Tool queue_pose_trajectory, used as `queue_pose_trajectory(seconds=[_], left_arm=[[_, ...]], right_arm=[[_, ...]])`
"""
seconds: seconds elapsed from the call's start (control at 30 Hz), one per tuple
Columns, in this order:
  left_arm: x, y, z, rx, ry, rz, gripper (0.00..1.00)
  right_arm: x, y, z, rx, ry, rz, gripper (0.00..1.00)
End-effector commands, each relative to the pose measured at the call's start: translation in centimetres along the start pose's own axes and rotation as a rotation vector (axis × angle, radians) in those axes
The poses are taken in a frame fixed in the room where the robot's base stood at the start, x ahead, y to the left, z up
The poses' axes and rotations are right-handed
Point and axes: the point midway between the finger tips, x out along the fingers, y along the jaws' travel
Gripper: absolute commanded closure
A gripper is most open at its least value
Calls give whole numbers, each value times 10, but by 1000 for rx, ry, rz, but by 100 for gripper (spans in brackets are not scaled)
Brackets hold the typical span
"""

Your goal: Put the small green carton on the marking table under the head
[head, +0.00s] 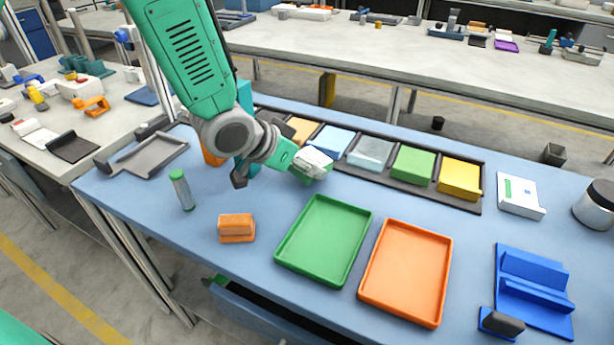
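My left arm comes in from the upper left, and its gripper (308,160) is low over the blue table, at the front of the bin row. A small white-and-green block (318,177) is at its fingertips, which appear shut on it; I take it for the small green carton. The fingers partly cover it. A teal upright (245,97), which I take for the marking station, stands behind my wrist, with a dark part (240,179) low beside it. My arm hides most of the station, and its marking table cannot be made out. My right gripper is not in view.
A dark rack (478,208) holds several coloured blocks. Green (325,240) and orange (405,272) trays lie in front. A green-capped bottle (182,190), an orange block (236,228), a grey tray (150,155), a white box (520,196) and a blue fixture (535,290) stand around.

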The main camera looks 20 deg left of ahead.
Motion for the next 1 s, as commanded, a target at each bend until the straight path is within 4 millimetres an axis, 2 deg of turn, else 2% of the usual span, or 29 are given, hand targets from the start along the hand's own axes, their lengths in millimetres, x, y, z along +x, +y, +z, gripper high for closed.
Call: queue_pose_trajectory(seconds=[0.17, 0.53, 0.57, 0.87, 1.0], left_arm=[[20, 0, 21, -1, -4, 0, 76], [23, 0, 23, -1, -1, 0, 76], [23, 0, 23, -1, -1, 0, 34], [22, 0, 22, 0, -2, 0, 32], [12, 0, 20, -2, -2, -1, 32]], right_arm=[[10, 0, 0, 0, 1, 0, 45], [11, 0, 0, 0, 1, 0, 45], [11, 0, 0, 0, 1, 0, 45], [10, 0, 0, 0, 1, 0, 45], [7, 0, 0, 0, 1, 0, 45]])
